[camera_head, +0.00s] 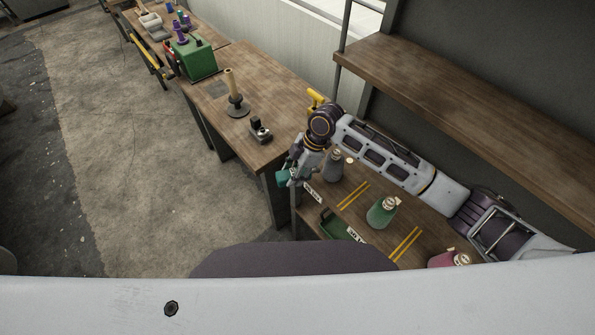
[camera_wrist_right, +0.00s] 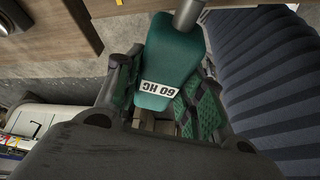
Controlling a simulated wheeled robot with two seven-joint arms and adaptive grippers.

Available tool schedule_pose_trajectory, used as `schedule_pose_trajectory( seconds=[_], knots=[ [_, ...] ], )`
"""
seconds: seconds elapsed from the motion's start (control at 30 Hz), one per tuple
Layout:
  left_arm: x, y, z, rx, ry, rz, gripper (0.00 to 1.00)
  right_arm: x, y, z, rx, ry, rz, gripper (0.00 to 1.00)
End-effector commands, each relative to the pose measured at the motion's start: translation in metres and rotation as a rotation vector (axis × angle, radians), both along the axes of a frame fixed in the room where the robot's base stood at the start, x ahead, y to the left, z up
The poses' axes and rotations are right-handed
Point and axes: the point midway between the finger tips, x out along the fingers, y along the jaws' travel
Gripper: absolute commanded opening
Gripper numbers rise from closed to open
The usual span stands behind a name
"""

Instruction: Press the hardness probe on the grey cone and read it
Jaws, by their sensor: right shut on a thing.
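My right gripper (camera_head: 288,177) is shut on the hardness probe (camera_head: 283,178), a teal block at the near-left edge of the bench. In the right wrist view the probe (camera_wrist_right: 172,62) sits between the green-padded fingers of my right gripper (camera_wrist_right: 158,110). It has a white label with dark characters and a grey metal cylinder at its top end. The grey cone (camera_head: 333,166) stands upright on the bench, just right of the gripper. My left gripper is out of view.
A green cone (camera_head: 381,213) and a pink cone (camera_head: 446,259) stand farther right, with yellow strips (camera_head: 354,195) between stations. A green tray (camera_head: 338,228) lies in front. A spindle with a tan tube (camera_head: 232,85) and a small dark device (camera_head: 260,133) stand on the left bench.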

Motion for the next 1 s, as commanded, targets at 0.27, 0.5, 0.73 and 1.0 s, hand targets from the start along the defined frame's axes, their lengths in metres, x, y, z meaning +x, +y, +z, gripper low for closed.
schedule_pose_trajectory(
  seconds=[0.27, 0.5, 0.73, 1.0],
  knots=[
    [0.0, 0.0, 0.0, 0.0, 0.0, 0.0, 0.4, -0.002, 0.01, 0.001, 0.001, -0.001, 0.0, 0.11],
    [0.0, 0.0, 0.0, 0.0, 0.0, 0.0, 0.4, -0.004, 0.019, 0.001, 0.001, -0.001, 0.001, 0.11],
    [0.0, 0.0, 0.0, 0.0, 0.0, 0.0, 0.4, -0.007, 0.027, 0.001, 0.001, -0.001, 0.001, 0.11],
    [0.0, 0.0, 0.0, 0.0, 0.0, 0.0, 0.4, -0.009, 0.036, 0.0, 0.0, -0.001, 0.001, 0.11]
  ],
)
